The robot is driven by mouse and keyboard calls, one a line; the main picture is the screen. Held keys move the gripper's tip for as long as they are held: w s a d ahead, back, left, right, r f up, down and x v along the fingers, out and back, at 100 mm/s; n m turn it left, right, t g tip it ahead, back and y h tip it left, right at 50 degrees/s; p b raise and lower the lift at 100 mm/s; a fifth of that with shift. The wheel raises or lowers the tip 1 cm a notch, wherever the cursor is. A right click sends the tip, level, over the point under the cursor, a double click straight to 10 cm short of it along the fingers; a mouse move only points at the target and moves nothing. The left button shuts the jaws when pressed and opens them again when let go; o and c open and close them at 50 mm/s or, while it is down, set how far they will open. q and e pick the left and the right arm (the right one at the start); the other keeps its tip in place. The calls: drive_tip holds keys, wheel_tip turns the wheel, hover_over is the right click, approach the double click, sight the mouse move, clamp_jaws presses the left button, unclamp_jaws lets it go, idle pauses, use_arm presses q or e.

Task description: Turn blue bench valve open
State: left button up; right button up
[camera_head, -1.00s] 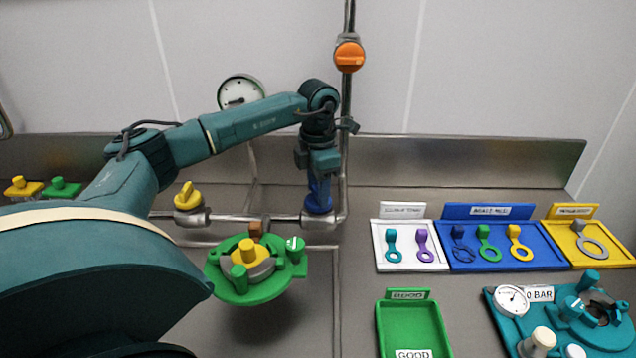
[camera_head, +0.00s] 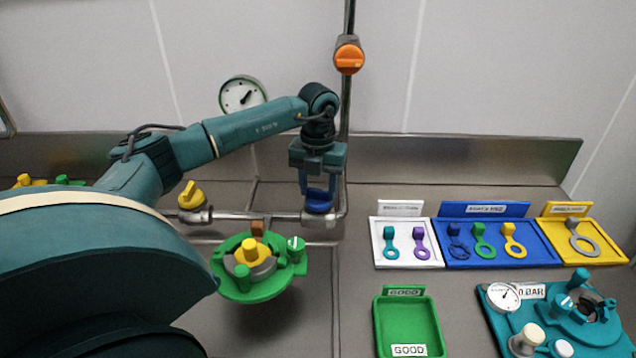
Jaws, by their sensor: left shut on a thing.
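The blue bench valve (camera_head: 319,206) sits on the metal pipe at the back of the bench, near the vertical pipe. My left gripper (camera_head: 318,189) points straight down over it and is shut on its blue handle. The jaws hide part of the handle. The round white wall gauge (camera_head: 242,95) behind my arm has its needle pointing up and to the right. My right gripper is not in view.
A yellow valve (camera_head: 191,196) is on the same pipe to the left. An orange valve (camera_head: 349,56) is above. A green fixture (camera_head: 259,290) stands in front. Trays and a teal gauge unit (camera_head: 504,297) fill the right side.

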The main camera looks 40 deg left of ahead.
sight(318, 190)
use_arm(q)
drive_tip(key=shift+r+n, duration=0.1)
drive_tip(key=shift+n, duration=1.2)
drive_tip(key=shift+w+p, duration=0.1)
drive_tip(key=shift+p, duration=0.2)
drive_tip(key=o, duration=1)
wheel_tip(318, 190, up, 13)
drive_tip(key=shift+r+b, duration=0.1)
drive_tip(key=shift+b, duration=0.5)
